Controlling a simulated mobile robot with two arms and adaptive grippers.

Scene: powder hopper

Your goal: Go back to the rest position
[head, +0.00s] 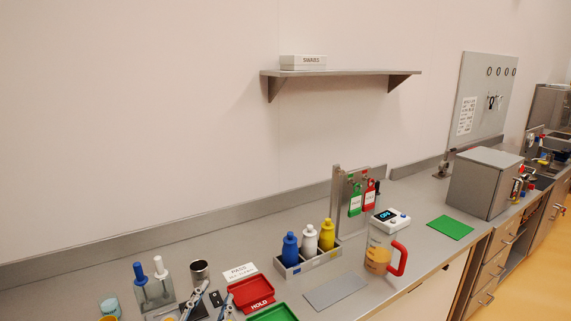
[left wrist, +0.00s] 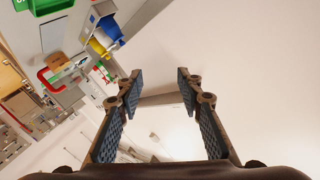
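My left gripper (head: 211,306) shows at the bottom edge of the head view, over the counter, with its two fingers apart. In the left wrist view, my left gripper (left wrist: 160,82) is open, with blue-padded fingers spread wide and nothing between them but the pale wall and shelf behind. My right gripper is not in view.
The grey counter (head: 215,243) holds a red tray (head: 251,296), bottles in a grey caddy (head: 291,266), a jug with a red handle (head: 378,256) and a steel box (head: 484,184). A wall shelf (head: 340,73) carries a white box (head: 303,62). The wall above is clear.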

